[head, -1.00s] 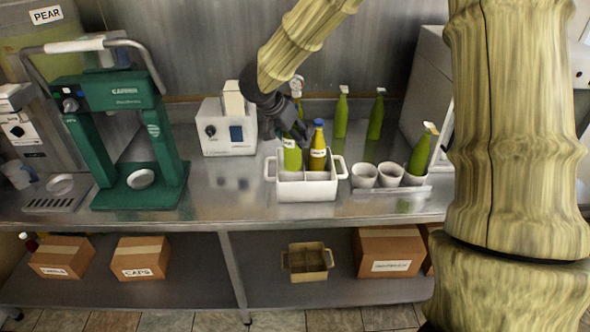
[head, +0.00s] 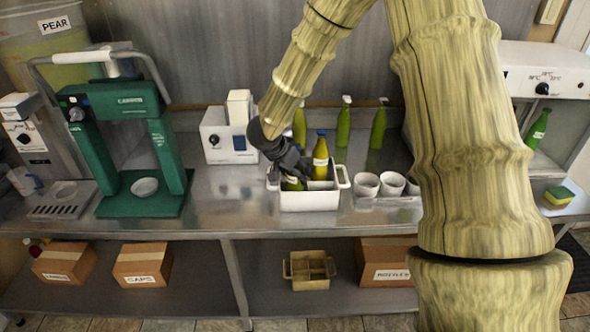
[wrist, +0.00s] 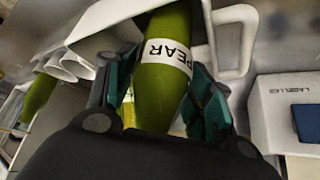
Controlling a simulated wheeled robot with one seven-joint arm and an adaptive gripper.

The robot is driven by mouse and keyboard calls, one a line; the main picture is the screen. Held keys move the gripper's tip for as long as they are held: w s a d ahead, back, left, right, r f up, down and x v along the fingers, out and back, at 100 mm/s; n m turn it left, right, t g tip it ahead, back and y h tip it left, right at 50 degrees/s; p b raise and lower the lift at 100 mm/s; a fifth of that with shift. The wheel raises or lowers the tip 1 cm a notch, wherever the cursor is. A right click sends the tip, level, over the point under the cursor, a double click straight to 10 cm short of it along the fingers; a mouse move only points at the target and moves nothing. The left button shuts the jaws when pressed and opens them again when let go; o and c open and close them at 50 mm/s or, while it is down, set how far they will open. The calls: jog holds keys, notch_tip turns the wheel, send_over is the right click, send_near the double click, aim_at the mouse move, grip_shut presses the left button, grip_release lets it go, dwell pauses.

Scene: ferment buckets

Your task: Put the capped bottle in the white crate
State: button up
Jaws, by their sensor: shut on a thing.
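My gripper (head: 293,168) is shut around a green bottle (wrist: 160,98) with a white PEAR label. Its label also shows low behind the crate's front wall in the head view (head: 293,182). The bottle is in the left part of the white crate (head: 309,202), its body among the crate walls; I cannot tell whether it touches the floor of it. Its top is hidden by my gripper. A yellow-green bottle with a blue cap (head: 320,160) stands upright in the crate, right of my gripper. The crate also shows in the wrist view (wrist: 110,25).
Green bottles with pale tops (head: 343,125) stand behind the crate. White cups (head: 366,185) stand to its right. A white labeller (head: 222,137) is behind left and a green capping press (head: 118,120) further left. The steel counter (head: 225,205) is clear left of the crate.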

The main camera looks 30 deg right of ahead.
jog(key=shift+r, duration=0.15)
jog(key=o, duration=1.6)
jog(key=b+v, duration=0.1)
jog(key=v, duration=1.1)
